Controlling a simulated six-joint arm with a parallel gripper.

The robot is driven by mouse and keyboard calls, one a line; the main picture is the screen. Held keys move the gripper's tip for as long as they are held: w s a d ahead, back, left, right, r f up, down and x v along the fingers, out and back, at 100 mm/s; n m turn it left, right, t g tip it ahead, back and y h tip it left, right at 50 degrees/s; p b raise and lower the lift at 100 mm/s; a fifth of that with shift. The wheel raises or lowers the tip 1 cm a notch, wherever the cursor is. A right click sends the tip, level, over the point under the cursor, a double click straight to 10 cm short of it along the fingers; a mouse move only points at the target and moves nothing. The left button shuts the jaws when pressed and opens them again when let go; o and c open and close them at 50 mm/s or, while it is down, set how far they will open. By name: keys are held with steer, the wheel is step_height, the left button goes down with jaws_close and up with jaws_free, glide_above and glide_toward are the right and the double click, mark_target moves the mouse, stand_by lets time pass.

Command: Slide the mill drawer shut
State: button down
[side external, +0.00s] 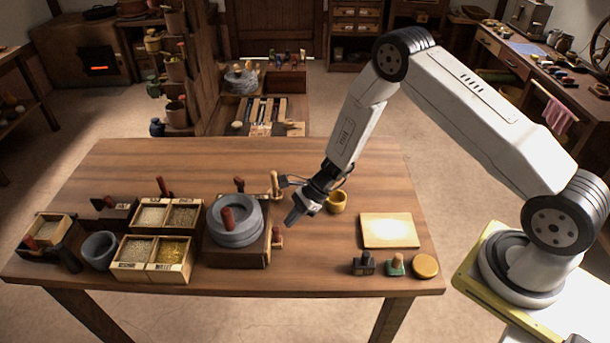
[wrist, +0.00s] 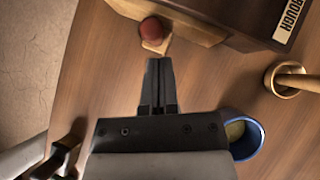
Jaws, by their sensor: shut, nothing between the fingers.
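The mill has round grey stones (side external: 234,222) on a dark wooden base (side external: 238,257). On the base's right side, a pale wooden drawer front with a reddish knob (side external: 277,231) shows. In the wrist view the red knob (wrist: 152,29) is at the top, on a pale wooden piece beside the dark box (wrist: 250,16). How far out the drawer stands is hard to tell. My gripper (side external: 290,221) is shut and empty, just right of the knob. In the wrist view its fingertips (wrist: 159,62) point at the pale piece under the knob, with a small apparent gap.
A yellowish cup (side external: 337,202) stands right of my gripper; a blue-rimmed cup (wrist: 259,147) shows beside the gripper in the wrist view. A pale board (side external: 389,231) and stamps (side external: 363,264) are further right. Grain boxes (side external: 152,258) stand left of the mill.

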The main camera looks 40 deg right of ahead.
steer(key=d, duration=0.2)
steer(key=shift+s+d+r, duration=0.1)
steer(key=shift+s+d, duration=0.25)
steer(key=shift+s, duration=0.05)
steer(key=v, duration=1)
steer(key=shift+a, duration=0.1)
steer(key=s+a+r+n+h, duration=0.2)
steer(key=s+r+n+h, duration=0.6)
steer(key=s+r+n, duration=0.6)
steer(key=shift+s+a+n, duration=0.2)
steer(key=shift+s+n, duration=0.55)
steer(key=shift+n, duration=3.05)
steer(key=shift+r, duration=0.1)
